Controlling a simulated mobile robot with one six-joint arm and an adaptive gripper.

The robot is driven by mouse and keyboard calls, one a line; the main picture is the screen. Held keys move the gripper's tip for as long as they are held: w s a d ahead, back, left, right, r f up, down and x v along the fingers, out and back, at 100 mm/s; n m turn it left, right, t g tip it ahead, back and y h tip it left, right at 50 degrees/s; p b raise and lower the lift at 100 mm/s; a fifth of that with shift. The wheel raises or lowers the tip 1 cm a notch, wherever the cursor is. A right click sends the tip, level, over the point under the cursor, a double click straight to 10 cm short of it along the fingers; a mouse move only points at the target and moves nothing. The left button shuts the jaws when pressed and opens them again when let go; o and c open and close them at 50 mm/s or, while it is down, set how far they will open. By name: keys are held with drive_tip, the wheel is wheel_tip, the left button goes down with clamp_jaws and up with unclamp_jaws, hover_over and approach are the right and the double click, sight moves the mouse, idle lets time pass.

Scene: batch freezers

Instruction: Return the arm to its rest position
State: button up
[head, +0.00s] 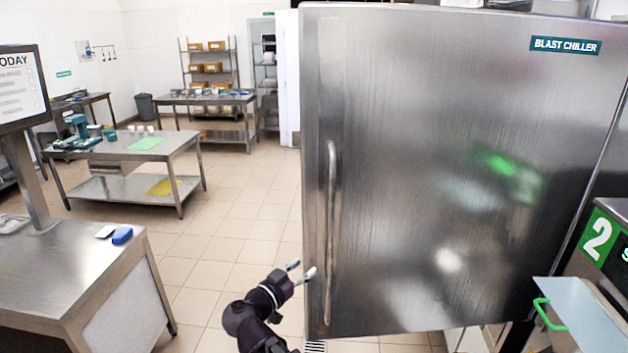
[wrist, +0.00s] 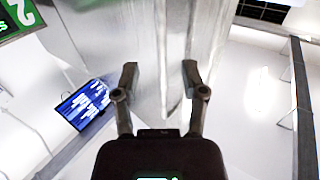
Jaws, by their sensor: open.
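My gripper (head: 301,271) is open and empty, low in the middle of the head view, just left of the lower end of the door handle (head: 331,230). My dark arm rises from the bottom edge of that view. In the wrist view my gripper (wrist: 160,80) shows both fingers spread apart, with nothing held between them. A steel surface lies beyond the fingers there. I cannot tell whether a finger touches the handle.
The steel blast chiller door (head: 430,180) fills the right half of the head view. A green-handled machine part (head: 585,310) stands at the lower right. A steel table (head: 60,270) is at the left. The tiled floor (head: 220,230) between is clear.

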drive_tip(key=s+d+f+n+g+y+b, duration=0.2)
drive_tip(key=d+f, duration=0.5)
drive_tip(key=f, duration=0.4)
drive_tip(key=s+d+f+n+g+y+b, duration=0.2)
drive_tip(key=d+f+g+y+b, duration=0.3)
drive_tip(key=f, duration=0.5)
drive_tip(key=s+d+f+n+g+y+b, duration=0.2)
drive_tip(key=d+f+n+g+y+b, duration=0.1)
drive_tip(key=d+f+g+b, duration=0.4)
drive_tip(key=shift+d+f+y, duration=0.4)
drive_tip(key=shift+d+f, duration=0.7)
drive_tip(key=shift+f, duration=1.25)
drive_tip(key=shift+s+f, duration=0.1)
drive_tip(key=shift+f, duration=0.05)
wheel_tip(320, 180, down, 40)
drive_tip(key=b, duration=4.1)
drive_tip(key=shift+f, duration=0.25)
drive_tip(key=shift+s, duration=0.2)
